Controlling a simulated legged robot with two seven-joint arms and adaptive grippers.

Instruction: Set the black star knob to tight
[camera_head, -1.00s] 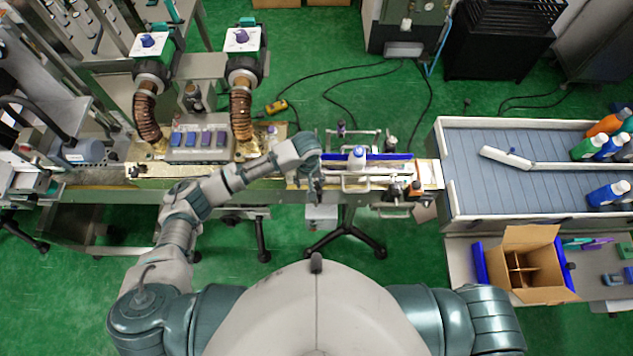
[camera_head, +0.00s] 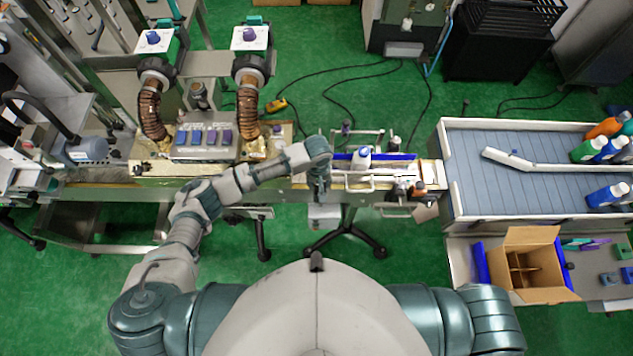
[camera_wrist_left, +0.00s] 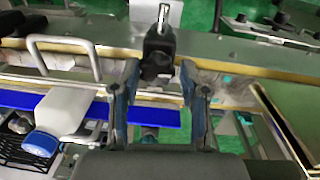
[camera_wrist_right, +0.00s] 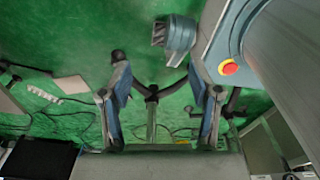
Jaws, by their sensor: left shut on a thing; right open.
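The black star knob (camera_wrist_left: 157,62) shows in the left wrist view on the front of the machine, below a metal threaded rod. My left gripper (camera_wrist_left: 158,72) has one finger on each side of it and is shut on it. In the head view my left gripper (camera_head: 318,188) is at the front edge of the conveyor, where the arm hides the knob. I cannot read the knob's setting. My right gripper (camera_wrist_right: 163,85) is open and empty over the green floor in the right wrist view.
A white bottle with a blue cap (camera_wrist_left: 60,115) stands on the conveyor beside the gripper. A metal loop handle (camera_wrist_left: 65,45) is close to the left finger. A cardboard box (camera_head: 527,262) and a table with bottles (camera_head: 465,180) are at the right.

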